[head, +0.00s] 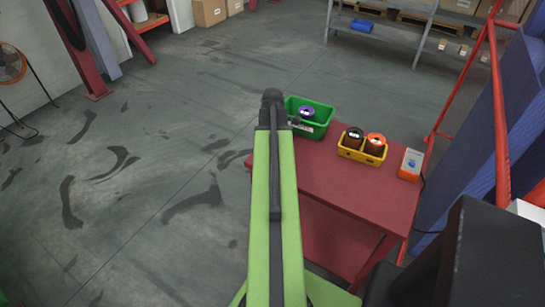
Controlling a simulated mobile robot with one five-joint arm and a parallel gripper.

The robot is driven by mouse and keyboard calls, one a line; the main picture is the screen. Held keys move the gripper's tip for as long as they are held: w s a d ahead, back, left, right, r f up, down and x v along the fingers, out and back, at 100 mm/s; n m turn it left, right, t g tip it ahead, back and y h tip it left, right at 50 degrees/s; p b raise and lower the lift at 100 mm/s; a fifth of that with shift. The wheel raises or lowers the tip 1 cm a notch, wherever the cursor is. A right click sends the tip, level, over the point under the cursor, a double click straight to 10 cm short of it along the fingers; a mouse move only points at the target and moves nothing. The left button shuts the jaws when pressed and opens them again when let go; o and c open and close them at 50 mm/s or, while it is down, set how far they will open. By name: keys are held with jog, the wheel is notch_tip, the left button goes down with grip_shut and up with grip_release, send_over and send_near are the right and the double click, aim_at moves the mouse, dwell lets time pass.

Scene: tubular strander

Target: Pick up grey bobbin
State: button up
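I cannot make out a grey bobbin in the head view. A bobbin with a purple-blue rim (307,112) sits in a green bin (322,122) at the far left corner of the red table (352,187). A dark bobbin (354,134) and an orange-topped bobbin (375,141) stand side by side in a yellow bin (361,156). My green arm reaches up to the green bin's left side and covers the table's left edge. My gripper does not show; it seems hidden beyond the arm's dark end joint.
Red frame bars (466,75) and blue panels stand on the right. Shelving (390,33) with boxes is at the back. A fan (12,65) stands far left.

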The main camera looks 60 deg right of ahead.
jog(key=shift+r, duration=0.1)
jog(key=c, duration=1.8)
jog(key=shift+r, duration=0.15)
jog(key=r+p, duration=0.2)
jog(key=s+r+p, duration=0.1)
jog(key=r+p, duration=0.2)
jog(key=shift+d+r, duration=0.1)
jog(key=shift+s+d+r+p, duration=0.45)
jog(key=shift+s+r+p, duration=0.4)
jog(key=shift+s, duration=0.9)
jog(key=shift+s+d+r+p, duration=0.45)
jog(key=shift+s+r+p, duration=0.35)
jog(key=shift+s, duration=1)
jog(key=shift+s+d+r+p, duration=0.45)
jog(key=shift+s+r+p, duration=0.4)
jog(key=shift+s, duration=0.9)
